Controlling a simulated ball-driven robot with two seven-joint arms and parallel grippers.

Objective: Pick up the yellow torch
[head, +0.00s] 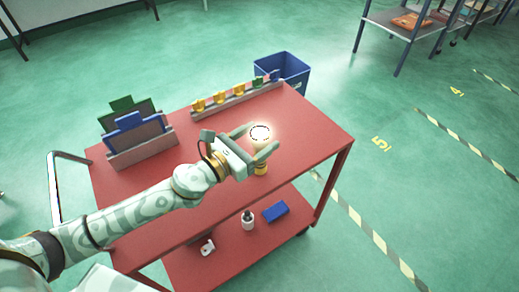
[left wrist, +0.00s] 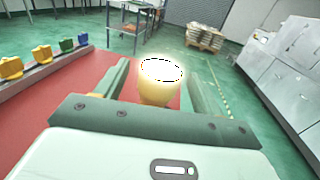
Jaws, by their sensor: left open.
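The yellow torch (head: 261,169) stands upright on the red cart's top, with its lit, glaring head up. My left gripper (head: 262,137) is open around the torch, one finger on each side of its upper part. In the left wrist view the torch (left wrist: 155,92) shows between the two spread fingers, with gaps visible beside it. The near finger hides part of its body in the head view. My right gripper is in neither view.
The red cart top (head: 310,140) is clear to the right. A rack of yellow, green and blue pieces (head: 239,97) lines its back edge. A grey holder (head: 145,150) with green and blue panels stands left. A blue bin (head: 283,70) stands behind.

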